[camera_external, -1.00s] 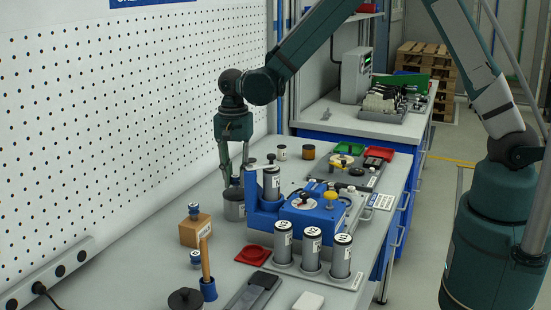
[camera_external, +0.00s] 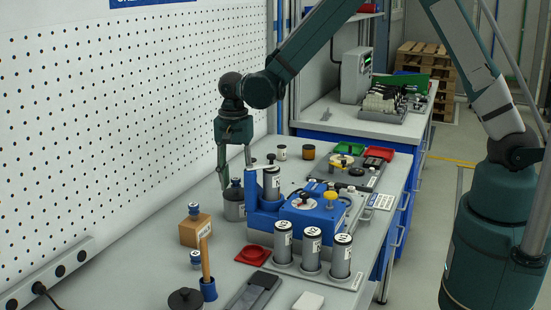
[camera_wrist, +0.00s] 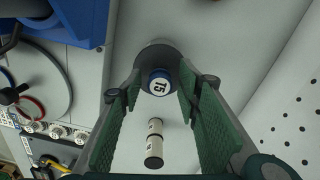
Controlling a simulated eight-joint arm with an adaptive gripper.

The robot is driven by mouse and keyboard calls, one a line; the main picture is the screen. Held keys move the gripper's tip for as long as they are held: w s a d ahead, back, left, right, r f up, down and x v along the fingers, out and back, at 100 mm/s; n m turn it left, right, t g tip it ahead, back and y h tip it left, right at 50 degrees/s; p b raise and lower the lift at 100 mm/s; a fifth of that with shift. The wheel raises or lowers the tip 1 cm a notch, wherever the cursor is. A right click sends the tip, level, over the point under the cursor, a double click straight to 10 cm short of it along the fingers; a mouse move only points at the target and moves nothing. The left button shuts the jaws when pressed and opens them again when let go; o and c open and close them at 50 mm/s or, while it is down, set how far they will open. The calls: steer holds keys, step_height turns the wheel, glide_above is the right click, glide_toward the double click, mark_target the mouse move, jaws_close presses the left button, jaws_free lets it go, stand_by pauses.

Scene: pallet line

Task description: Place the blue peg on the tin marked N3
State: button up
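A small blue-rimmed peg (camera_wrist: 160,82) stands between my fingertips in the wrist view; its white top carries a mark like T5. It appears to stand on a dark grey round tin (camera_wrist: 158,54), which in the external view is a grey tin (camera_external: 234,208) beside the blue fixture. My gripper (camera_external: 236,180) points down over that tin, its fingers open on either side of the peg, with gaps showing. I cannot read N3 on any tin.
The blue fixture (camera_external: 318,215) with a grey cylinder is close right of my gripper. Several labelled cylinders (camera_external: 312,248) stand in front of it. Small jars (camera_external: 308,151) stand behind. The pegboard wall (camera_external: 120,120) runs along the left.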

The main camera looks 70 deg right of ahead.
mark_target(236, 178)
steer(key=shift+r, duration=0.1)
step_height(236, 178, up, 12)
stand_by(0.8)
steer(key=shift+r, duration=0.1)
stand_by(0.5)
